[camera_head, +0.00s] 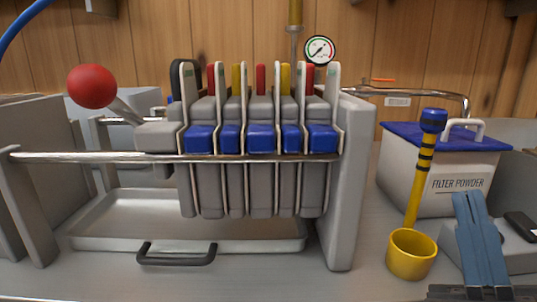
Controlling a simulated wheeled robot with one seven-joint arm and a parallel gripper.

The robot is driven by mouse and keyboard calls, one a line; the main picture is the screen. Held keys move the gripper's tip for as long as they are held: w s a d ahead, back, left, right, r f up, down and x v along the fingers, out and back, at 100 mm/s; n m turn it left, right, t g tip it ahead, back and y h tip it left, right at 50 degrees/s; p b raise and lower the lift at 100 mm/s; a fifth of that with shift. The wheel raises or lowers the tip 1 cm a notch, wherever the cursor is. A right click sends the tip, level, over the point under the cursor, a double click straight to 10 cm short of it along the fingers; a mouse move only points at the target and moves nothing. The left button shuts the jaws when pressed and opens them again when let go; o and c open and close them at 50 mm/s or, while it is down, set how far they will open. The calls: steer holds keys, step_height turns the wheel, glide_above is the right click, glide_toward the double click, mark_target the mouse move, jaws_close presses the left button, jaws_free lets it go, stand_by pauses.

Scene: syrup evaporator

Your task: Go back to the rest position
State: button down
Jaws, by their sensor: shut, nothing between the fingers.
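My gripper (468,197) is at the lower right. Its two blue-grey fingers lie together, pointing away from me, with nothing between them. It is in front of the white filter powder box (459,172) and to the right of the yellow scoop (412,254). It holds no object. Most of my arm is out of the picture.
A filter press (342,190) with grey and blue plates fills the middle. Its red-knobbed lever (92,87) leans up-left. A metal tray (110,235) with a black handle (177,255) lies beneath. A gauge (319,49) stands behind. Bare counter shows in front.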

steer(key=s+d+f+m+g+h, duration=0.1)
steer(key=s+f+m+g+h, duration=0.3)
steer(key=f, duration=0.5)
steer(key=s+f+m+g+h, duration=0.3)
steer(key=s+f+m, duration=0.3)
steer(key=f, duration=0.2)
steer(key=s+d+f+m+g+y, duration=0.1)
steer(key=s+d+f+g, duration=0.15)
steer(key=s+f, duration=0.35)
steer(key=s+d+f+m+g, duration=0.1)
steer(key=s+f+g, duration=0.25)
steer(key=s, duration=0.55)
step_height(320, 180, up, 28)
steer(key=p, duration=2.7)
steer(key=shift+f+g, duration=0.15)
steer(key=shift+g, duration=0.25)
steer(key=shift+a, duration=0.1)
